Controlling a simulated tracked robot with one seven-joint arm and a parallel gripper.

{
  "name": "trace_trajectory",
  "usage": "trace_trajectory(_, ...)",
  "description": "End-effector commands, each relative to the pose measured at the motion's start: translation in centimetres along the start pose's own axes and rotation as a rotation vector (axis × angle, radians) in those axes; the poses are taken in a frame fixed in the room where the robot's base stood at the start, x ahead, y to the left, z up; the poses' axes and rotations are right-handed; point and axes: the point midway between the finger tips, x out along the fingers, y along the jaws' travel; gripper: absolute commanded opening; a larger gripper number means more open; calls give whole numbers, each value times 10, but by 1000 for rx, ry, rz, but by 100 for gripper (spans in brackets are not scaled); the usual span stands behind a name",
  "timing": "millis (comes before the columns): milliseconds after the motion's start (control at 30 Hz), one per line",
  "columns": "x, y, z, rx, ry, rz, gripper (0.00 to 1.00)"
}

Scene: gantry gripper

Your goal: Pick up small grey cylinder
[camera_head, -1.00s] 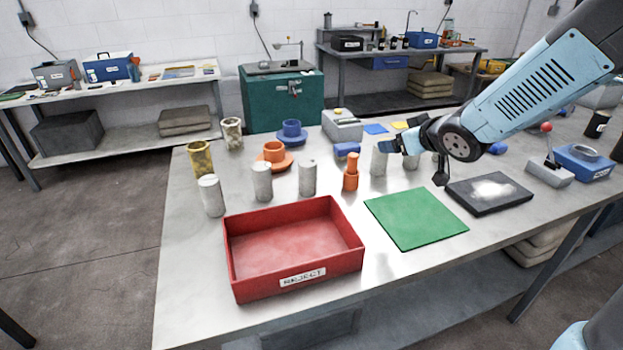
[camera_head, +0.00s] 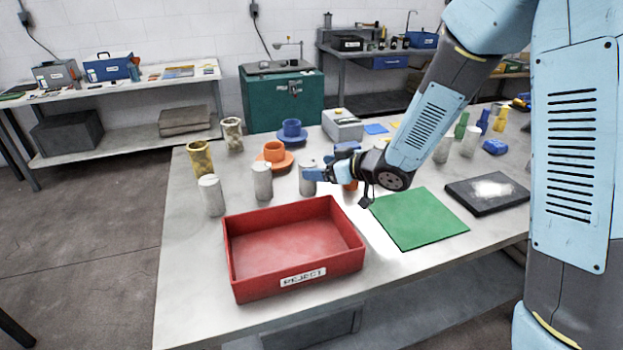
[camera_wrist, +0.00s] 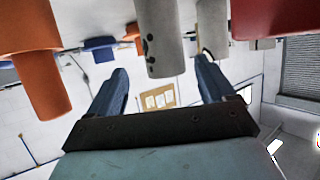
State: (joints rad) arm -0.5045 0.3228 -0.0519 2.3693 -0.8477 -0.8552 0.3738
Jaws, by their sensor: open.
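A grey cylinder (camera_head: 307,184) stands upright on the table behind the red tray, partly covered by my gripper (camera_head: 316,174) in the head view. In the upside-down wrist view, this mottled cylinder with dark spots (camera_wrist: 158,38) shows between the two blue fingers of my gripper (camera_wrist: 160,68). The fingers are apart, with a gap to each side of it; contact is not visible. Other grey cylinders stand to the left, one beside it (camera_head: 262,181) and one further left (camera_head: 211,196). More grey cylinders (camera_head: 470,141) stand at the right.
The red reject tray (camera_head: 295,283) is in front, with a green mat (camera_head: 420,218) right of it. An orange peg (camera_wrist: 40,82) is close beside my gripper. A dark pad (camera_head: 488,194) lies at the right.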

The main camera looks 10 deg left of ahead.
Motion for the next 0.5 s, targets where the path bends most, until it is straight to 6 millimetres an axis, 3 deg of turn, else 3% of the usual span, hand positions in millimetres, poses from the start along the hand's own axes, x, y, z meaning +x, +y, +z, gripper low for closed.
trace_trajectory(500,43,-4,8,1,-3,0,83)
